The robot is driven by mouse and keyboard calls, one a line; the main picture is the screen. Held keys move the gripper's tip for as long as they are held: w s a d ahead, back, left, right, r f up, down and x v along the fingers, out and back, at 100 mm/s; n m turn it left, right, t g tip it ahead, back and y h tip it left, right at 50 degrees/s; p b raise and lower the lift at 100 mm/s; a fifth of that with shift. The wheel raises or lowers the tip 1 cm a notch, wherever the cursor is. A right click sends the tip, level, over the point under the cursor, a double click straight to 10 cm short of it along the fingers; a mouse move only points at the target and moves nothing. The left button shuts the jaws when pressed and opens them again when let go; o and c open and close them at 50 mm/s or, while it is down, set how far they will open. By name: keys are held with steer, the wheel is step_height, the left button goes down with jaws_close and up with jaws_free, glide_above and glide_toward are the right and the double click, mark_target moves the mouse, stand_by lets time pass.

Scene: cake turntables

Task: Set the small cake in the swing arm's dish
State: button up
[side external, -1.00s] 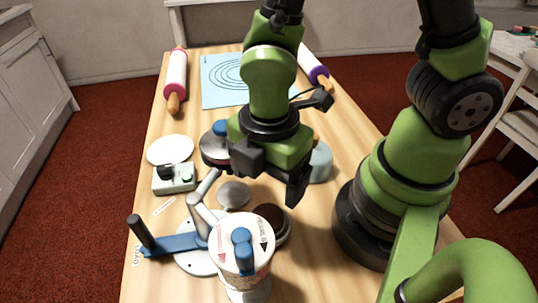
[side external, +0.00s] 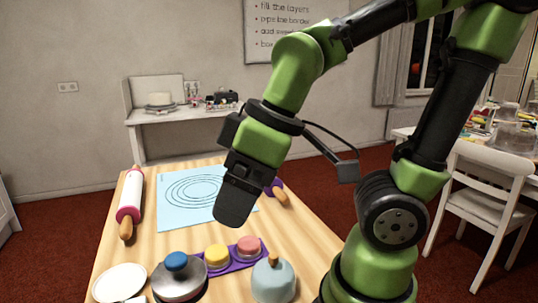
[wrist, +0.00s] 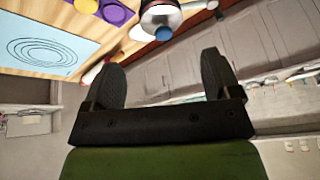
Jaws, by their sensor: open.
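My gripper (side external: 236,200) hangs above the table, fingers downward in the side view. In the wrist view my gripper (wrist: 162,75) is open, with nothing between its two fingers. A yellow small cake (side external: 217,257) and a pink small cake (side external: 248,246) sit in a purple tray (side external: 233,264), below my gripper in the side view and apart from it. The purple tray also shows at the top of the wrist view (wrist: 116,14). The swing arm and its dish are out of the side view. I cannot tell which cake is meant.
A grey lid with a blue knob (side external: 179,280) and a pale blue dome (side external: 273,281) stand beside the tray. A white disc (side external: 119,283) lies at the left. A blue ringed mat (side external: 190,200) and a pink-ended rolling pin (side external: 130,204) lie farther back on the table.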

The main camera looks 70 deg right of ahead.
steer(key=s+r+m+t, duration=0.1)
steer(key=m, duration=0.1)
steer(key=s+d+r+m+t, duration=0.1)
steer(key=r+m, duration=0.1)
steer(key=s+d+r+m, duration=0.1)
steer(key=m, duration=0.2)
steer(key=shift+d+r+t, duration=0.15)
steer(key=shift+t, duration=0.25)
